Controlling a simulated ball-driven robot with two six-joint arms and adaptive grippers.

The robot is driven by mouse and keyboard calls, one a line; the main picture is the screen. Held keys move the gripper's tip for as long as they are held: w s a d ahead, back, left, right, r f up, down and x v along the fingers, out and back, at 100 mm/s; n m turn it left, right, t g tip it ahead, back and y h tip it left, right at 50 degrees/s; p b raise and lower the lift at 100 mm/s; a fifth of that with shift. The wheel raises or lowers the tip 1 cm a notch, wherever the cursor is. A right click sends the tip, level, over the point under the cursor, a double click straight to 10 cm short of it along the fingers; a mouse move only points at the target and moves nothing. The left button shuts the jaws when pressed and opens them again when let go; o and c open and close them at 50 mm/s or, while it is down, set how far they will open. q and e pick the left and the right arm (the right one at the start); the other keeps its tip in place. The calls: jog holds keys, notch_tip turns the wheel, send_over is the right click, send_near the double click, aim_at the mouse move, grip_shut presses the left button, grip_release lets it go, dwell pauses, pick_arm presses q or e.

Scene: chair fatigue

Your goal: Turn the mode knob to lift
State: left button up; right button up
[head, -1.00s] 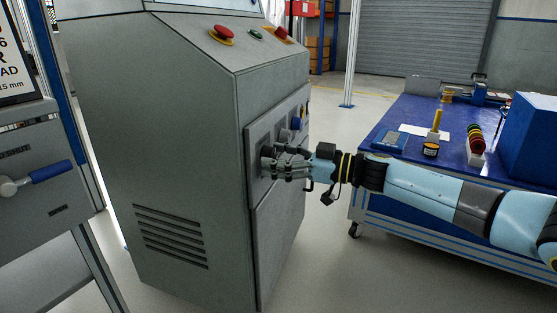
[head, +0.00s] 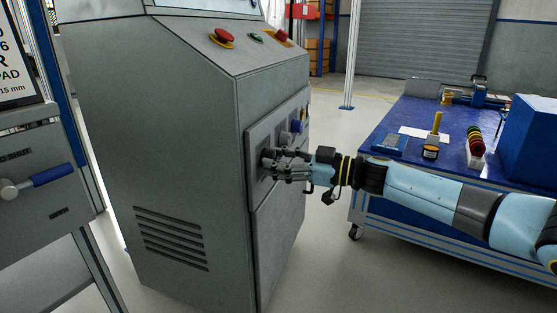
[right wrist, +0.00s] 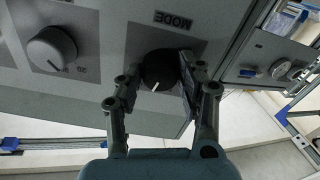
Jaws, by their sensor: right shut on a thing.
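The mode knob (right wrist: 157,70) is a round black knob with a white pointer line, under the upside-down word MODE in the right wrist view. Its pointer slants toward the lower left in that picture. My right gripper (right wrist: 158,88) has its two fingers on either side of the knob and is shut on it. In the head view my right gripper (head: 271,164) reaches from the right to the side panel of the grey cabinet (head: 180,140) and hides the knob there. My left gripper is not in view.
A grey knob (right wrist: 52,48) sits beside the mode knob. Red buttons (head: 222,37) top the cabinet. A blue table (head: 390,175) with several items stands at the right. A blue-handled lever (head: 52,174) is at the left. Floor between cabinet and table is clear.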

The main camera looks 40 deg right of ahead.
pick_arm(q)
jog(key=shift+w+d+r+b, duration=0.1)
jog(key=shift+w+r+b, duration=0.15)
jog(key=shift+b, duration=0.05)
pick_arm(e)
jog(key=shift+n, duration=7.3)
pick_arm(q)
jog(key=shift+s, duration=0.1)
pick_arm(e)
jog(key=o, duration=1.1)
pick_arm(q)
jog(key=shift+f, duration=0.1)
pick_arm(e)
jog(key=shift+o, duration=0.2)
jog(key=shift+d, duration=0.1)
